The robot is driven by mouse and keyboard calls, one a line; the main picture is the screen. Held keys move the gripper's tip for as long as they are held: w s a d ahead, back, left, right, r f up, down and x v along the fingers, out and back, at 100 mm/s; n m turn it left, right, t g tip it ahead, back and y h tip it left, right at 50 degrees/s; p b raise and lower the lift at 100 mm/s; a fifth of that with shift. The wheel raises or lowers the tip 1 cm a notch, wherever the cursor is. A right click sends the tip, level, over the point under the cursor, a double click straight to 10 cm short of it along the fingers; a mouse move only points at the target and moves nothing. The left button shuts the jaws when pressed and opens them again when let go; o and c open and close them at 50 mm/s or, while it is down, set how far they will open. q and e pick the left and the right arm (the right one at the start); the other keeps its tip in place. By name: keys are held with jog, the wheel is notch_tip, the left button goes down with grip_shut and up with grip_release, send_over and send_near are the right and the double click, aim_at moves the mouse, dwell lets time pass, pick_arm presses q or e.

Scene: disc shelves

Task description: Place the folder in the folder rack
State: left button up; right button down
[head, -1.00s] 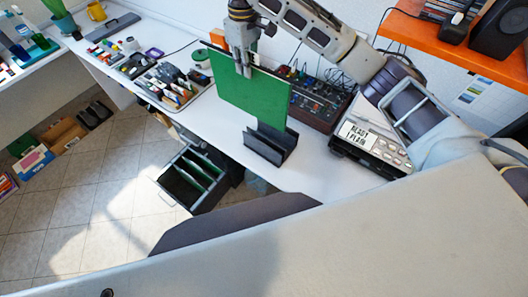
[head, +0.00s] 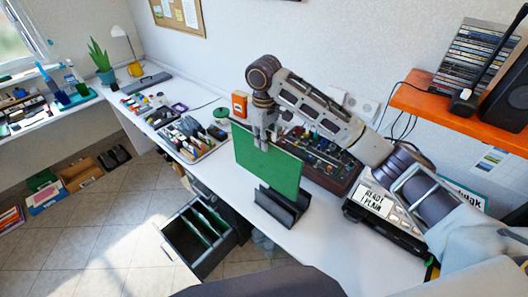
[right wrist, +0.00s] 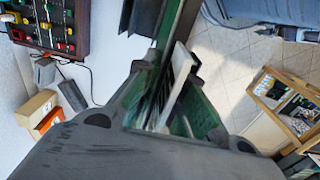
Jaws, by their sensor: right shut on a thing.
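The green folder (head: 268,168) hangs upright from my right gripper (head: 261,145), which is shut on its upper edge. The dark folder rack (head: 283,209) stands on the white desk near its front edge. The folder's lower right part overlaps the rack in the head view. I cannot tell whether its lower edge is inside the slot or just above or behind it. In the right wrist view the folder (right wrist: 182,22) is a narrow green strip, and part of a dark thing, likely the rack, shows at the top. My left gripper is not in view.
An open drawer (head: 187,238) with green folders sits below the desk's front edge. A mixer (head: 325,160) is behind the folder, and a device with a display (head: 375,203) stands right of the rack. A tool tray (head: 192,138) lies left. An orange shelf (head: 440,108) hangs at right.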

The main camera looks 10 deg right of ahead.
aim_at(264, 153)
jog(key=shift+f, duration=0.1)
jog(key=shift+f, duration=2.35)
jog(key=shift+f+p, duration=0.6)
jog(key=shift+p, duration=0.15)
jog(key=c, duration=1.5)
grip_release()
jog(key=shift+r, duration=0.15)
